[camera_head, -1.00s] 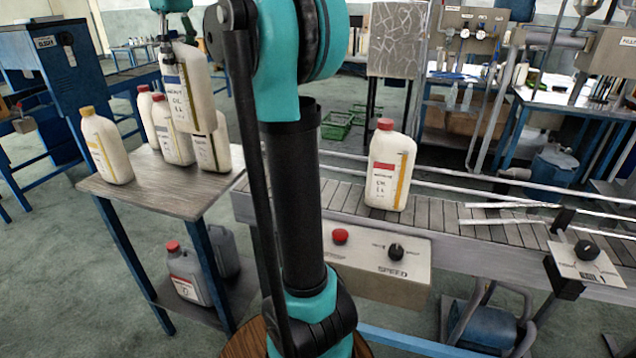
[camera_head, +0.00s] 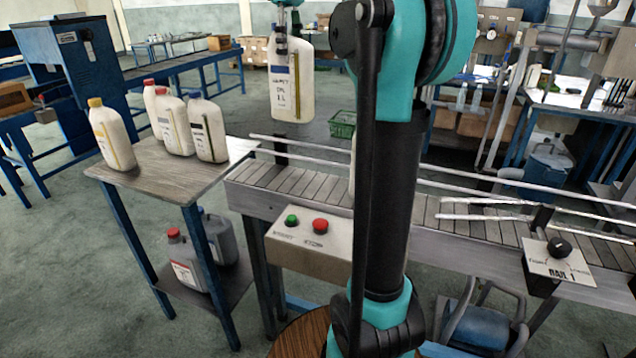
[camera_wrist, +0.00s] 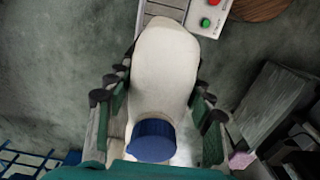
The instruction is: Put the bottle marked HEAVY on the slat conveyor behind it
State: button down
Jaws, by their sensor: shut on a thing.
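A white bottle (camera_head: 292,85) with a blue-banded label hangs upright in my gripper (camera_head: 287,30), in the air near the conveyor's left end. Its small label print seems to read HEAVY. In the wrist view, the bottle (camera_wrist: 163,75) has a blue cap (camera_wrist: 152,141) and sits between the green-padded fingers of my gripper (camera_wrist: 160,100), which are shut on it. The slat conveyor (camera_head: 290,181) runs across the head view to the right, with my arm hiding part of it. Its slats (camera_wrist: 165,8) show at the top of the wrist view.
A side table (camera_head: 150,172) at left holds a yellow-capped bottle (camera_head: 112,137), two red-capped bottles and another bottle (camera_head: 208,130). A bottle (camera_head: 352,165) on the conveyor is mostly hidden by my arm. Guide rails (camera_head: 300,148) line the belt. A button box (camera_head: 310,245) is in front.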

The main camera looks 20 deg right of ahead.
aim_at(295, 82)
jog(key=shift+d+f, duration=0.1)
jog(key=shift+d, duration=0.15)
notch_tip(295, 82, down, 20)
dwell(0.6)
jog(key=shift+s+d, duration=0.1)
jog(key=c, duration=0.6)
grip_release()
notch_tip(295, 82, up, 12)
jog(key=shift+r, duration=0.15)
